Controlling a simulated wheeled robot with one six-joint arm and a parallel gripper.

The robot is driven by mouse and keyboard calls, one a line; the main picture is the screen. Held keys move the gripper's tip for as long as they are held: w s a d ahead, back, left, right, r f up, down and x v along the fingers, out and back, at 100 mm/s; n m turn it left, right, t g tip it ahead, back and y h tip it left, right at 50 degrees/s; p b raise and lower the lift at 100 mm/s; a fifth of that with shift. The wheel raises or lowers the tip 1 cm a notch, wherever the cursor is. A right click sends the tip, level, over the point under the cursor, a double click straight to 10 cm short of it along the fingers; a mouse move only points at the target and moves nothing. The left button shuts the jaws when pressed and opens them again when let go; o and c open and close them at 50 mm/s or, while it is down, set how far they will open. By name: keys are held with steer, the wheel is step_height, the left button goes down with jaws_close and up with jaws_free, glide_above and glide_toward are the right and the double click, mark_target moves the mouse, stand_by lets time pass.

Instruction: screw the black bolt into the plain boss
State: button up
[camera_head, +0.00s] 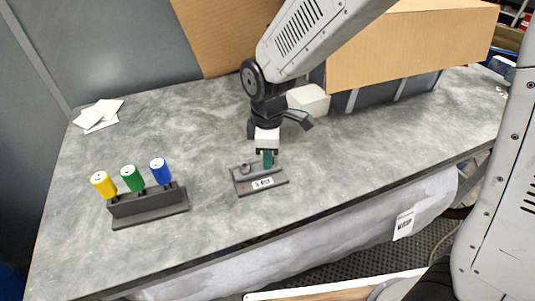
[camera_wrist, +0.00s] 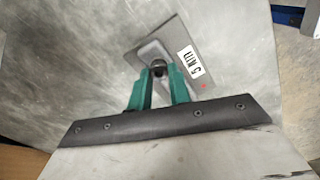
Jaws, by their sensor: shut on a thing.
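The grey block (camera_head: 277,183) with a white label and a red dot lies on the table. It also shows in the wrist view (camera_wrist: 173,38). A round raised boss (camera_head: 245,168) stands at its left end. My gripper (camera_head: 268,163) points down over the block's right part, beside that boss. In the wrist view my teal fingers (camera_wrist: 159,78) close on a small dark round piece, the black bolt (camera_wrist: 158,65), over the block. The fingers hide most of the bolt. I cannot tell whether its lower end touches the block or a boss beneath it.
A dark rack (camera_head: 150,207) with yellow, green and blue handles stands at the left. White sheets (camera_head: 98,115) lie at the back left. A cardboard box (camera_head: 410,45) and a white block (camera_head: 309,100) are behind my arm. The table between rack and block is clear.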

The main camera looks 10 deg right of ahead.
steer(key=o, duration=1)
step_height(320, 180, up, 8)
steer(key=s+d+r+m, duration=0.2)
steer(key=s+d+m, duration=0.3)
steer(key=s+d, duration=0.1)
steer(key=s+d+r+m+t, duration=0.1)
steer(key=s+d+r+m, duration=0.2)
steer(key=s+d+m, duration=0.3)
steer(key=s+d+r+m, duration=0.3)
steer(key=s+d+m, duration=0.2)
steer(key=s+d, duration=0.2)
steer(key=shift+s+d+r, duration=0.1)
steer(key=shift+s+d, duration=0.05)
steer(key=shift+d, duration=0.45)
steer(key=shift+s+d+r, duration=0.1)
steer(key=shift+s+d, duration=0.05)
steer(key=shift+d, duration=0.4)
